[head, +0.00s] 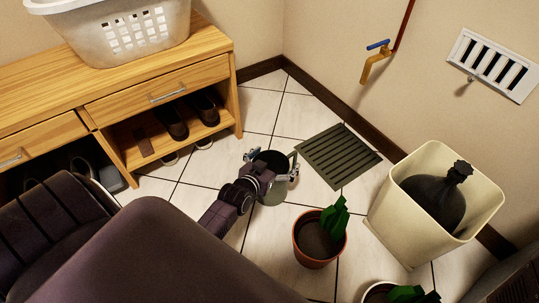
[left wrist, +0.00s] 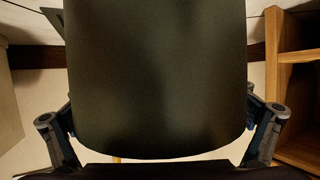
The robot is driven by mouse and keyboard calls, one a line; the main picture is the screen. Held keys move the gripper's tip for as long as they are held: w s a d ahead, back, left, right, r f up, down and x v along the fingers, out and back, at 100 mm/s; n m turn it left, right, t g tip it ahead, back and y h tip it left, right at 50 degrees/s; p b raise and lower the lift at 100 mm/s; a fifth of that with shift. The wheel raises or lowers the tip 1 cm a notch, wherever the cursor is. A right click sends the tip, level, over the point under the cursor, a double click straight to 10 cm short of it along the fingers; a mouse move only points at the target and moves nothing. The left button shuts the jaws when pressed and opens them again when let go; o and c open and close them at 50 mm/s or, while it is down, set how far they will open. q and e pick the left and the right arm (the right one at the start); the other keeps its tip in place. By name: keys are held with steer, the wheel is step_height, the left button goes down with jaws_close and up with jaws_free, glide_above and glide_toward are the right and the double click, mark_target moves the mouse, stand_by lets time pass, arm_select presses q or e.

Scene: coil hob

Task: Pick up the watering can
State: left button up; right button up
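The watering can (head: 272,197) is a dark grey-green body on the tiled floor, mostly hidden behind my left gripper in the head view. In the left wrist view the dark can (left wrist: 157,80) fills the middle of the picture. My left gripper (head: 271,163) is at the can, with its fingers spread wide on either side of the body. In the left wrist view the fingers (left wrist: 160,128) flank the can's edges; whether they touch it is unclear. The can's handle and spout cannot be made out. My right gripper is not in view.
A potted plant (head: 318,245) stands close to the can, with another pot (head: 378,292) nearer. A cream bin (head: 388,222) holding a dark bag is at right. A floor grate (head: 338,157) lies behind the can. A wooden shoe bench (head: 165,80) carries a white basket (head: 128,35).

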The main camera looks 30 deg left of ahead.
arm_select(q)
steer(key=c, duration=1.7)
steer(key=shift+r, duration=0.15)
